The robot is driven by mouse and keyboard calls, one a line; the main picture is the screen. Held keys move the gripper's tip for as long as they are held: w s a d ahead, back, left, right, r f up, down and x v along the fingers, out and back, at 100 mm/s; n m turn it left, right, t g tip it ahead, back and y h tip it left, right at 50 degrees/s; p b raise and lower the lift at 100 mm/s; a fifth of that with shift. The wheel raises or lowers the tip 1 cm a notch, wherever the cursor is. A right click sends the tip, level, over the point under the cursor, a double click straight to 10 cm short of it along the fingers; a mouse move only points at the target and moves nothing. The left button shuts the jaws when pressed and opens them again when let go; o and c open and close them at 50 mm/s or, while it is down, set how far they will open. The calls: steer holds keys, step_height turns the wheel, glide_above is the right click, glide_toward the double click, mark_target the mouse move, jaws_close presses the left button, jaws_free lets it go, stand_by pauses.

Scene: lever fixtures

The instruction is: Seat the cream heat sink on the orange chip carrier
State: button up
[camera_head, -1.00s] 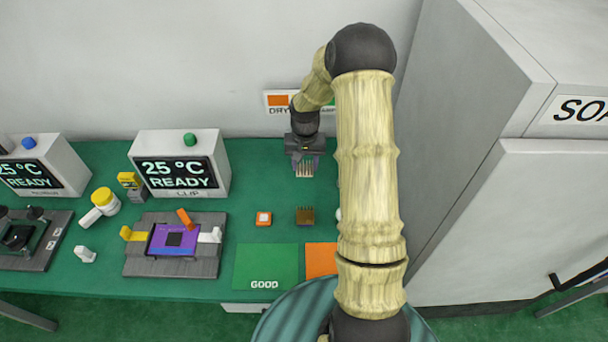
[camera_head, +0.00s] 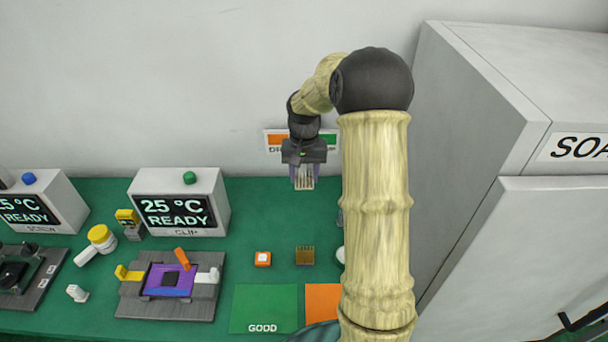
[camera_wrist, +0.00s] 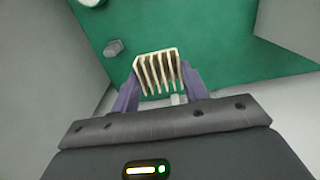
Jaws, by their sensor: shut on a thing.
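The cream heat sink (camera_head: 304,181) with thin fins is held between the purple fingers of my gripper (camera_head: 303,176), in the air near the back wall. In the wrist view the heat sink (camera_wrist: 157,68) sits between both fingers of my gripper (camera_wrist: 160,92), fins showing. A small orange block with a white top (camera_head: 263,259), which looks like the orange chip carrier, lies on the green bench. It is nearer the front and left of my gripper, apart from the heat sink.
A brown-gold finned heat sink (camera_head: 305,256) stands right of the orange block. A clip fixture (camera_head: 168,281) with a purple board and an orange lever is at left. Green GOOD mat (camera_head: 263,307) and orange mat (camera_head: 322,301) lie in front. A tall grey cabinet (camera_head: 470,120) stands at right.

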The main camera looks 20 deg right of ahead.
steer(key=shift+a+p, duration=0.1)
steer(key=shift+p, duration=0.2)
steer(key=shift+a+f+n+p, duration=0.1)
steer(key=shift+a+n+p, duration=0.3)
steer(key=shift+p, duration=0.8)
steer(key=s+a+f+n+p, duration=0.3)
steer(key=a+p, duration=0.7)
steer(key=p, duration=0.6)
steer(key=s+f, duration=0.1)
steer(key=s, duration=0.1)
steer(key=shift+s+f+n, duration=0.35)
steer(key=shift+n, duration=0.05)
steer(key=shift+d, duration=0.15)
